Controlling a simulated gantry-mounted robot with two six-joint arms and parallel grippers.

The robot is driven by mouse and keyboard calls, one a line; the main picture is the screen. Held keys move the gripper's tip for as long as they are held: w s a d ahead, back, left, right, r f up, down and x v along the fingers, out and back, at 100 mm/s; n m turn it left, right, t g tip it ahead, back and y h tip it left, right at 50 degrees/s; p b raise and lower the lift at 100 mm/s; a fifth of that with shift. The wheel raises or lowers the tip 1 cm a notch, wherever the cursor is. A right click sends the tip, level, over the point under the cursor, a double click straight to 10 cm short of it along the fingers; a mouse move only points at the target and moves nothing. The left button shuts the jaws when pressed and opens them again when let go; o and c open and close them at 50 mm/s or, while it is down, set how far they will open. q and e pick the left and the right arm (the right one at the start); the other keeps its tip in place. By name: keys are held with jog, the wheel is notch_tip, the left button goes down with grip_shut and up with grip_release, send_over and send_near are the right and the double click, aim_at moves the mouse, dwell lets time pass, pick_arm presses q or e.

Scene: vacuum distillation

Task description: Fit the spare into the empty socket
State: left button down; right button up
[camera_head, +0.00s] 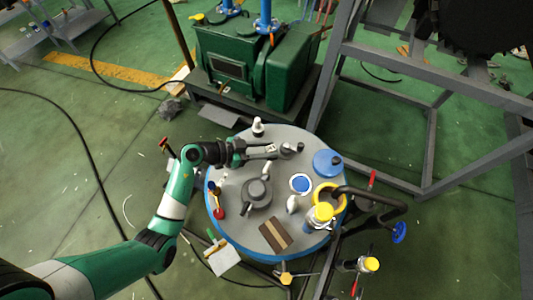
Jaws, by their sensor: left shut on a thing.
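My left gripper (271,151) reaches in from the left over the far part of the round grey lid (233,225). Its jaws are closed on a small dark grey piece (286,150) at the fingertips; the jaws partly hide it. I cannot tell whether this piece is the spare, or whether it touches the lid. A white-and-blue round fitting (301,184) and a yellow ring with a dark inside (319,193) are on the lid's right half. I cannot tell which opening is the empty socket. My right gripper is not in view.
A grey domed fitting (257,193) stands mid-lid. A blue disc (327,163), a white-and-black fitting (258,128), a yellow-capped fitting (323,212) and a brown striped block (275,235) surround it. A dark pipe (375,196) rises at the right. Green machinery (285,75) stands behind.

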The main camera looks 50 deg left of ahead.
pick_arm(q)
jog(key=shift+f, duration=0.8)
jog(key=shift+r, duration=0.2)
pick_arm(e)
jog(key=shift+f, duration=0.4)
pick_arm(q)
jog(key=shift+f, duration=0.15)
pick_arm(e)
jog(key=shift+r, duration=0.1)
pick_arm(q)
jog(key=c, duration=0.7)
grip_release()
jog(key=shift+c, duration=0.2)
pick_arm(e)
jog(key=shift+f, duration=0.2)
